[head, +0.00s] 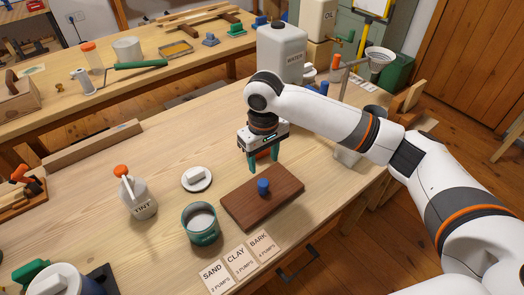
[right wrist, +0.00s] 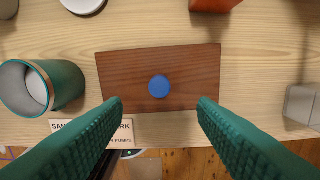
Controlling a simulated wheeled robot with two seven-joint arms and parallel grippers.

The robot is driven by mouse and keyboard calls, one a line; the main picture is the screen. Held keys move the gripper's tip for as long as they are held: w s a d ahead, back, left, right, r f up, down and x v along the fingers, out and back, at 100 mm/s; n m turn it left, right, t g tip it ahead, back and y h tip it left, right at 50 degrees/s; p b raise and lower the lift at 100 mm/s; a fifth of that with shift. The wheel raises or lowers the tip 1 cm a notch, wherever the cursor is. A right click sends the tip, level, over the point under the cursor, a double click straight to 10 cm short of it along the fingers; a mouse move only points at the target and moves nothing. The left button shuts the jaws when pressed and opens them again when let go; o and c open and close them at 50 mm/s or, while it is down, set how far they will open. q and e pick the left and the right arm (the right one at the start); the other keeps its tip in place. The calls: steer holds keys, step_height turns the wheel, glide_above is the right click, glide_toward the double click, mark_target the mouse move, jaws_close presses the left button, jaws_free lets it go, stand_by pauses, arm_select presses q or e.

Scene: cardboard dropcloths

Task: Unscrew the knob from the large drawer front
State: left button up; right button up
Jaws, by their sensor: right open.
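The large drawer front (head: 240,212) is a flat dark brown wooden board lying on the workbench. A blue round knob (head: 263,187) stands up from its middle. My right gripper (head: 265,167) points down above the bench, just behind the board and apart from it. In the right wrist view the board (right wrist: 125,75) lies below the green fingers, and the knob (right wrist: 159,87) shows between and slightly beyond the fingertips. The right gripper is open and empty. My left gripper is not in view.
A green cup (head: 201,229) and a TINT bottle (head: 140,200) stand left of the board, near a white round lid (head: 197,178). Label cards (head: 240,261) lie at the front edge. An orange-red block (right wrist: 213,4) lies behind the board. A WATER jug (head: 282,52) stands farther back.

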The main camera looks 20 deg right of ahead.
mark_target(263, 182)
step_height(263, 182, down, 9)
steer(key=shift+f, duration=0.85)
steer(key=c, duration=1)
steer(key=shift+r+n+p, duration=0.2)
steer(key=shift+n+p, duration=0.9)
steer(key=shift+n, duration=0.2)
steer(key=shift+c, duration=0.2)
steer(key=n+p, duration=0.2)
steer(key=n, duration=0.3)
steer(key=shift+p, duration=0.3)
steer(key=n+p, duration=0.1)
steer(key=n, duration=0.4)
steer(key=n+p, duration=0.1)
steer(key=n, duration=0.3)
steer(key=shift+f+n, duration=0.15)
steer(key=shift+n, duration=0.15)
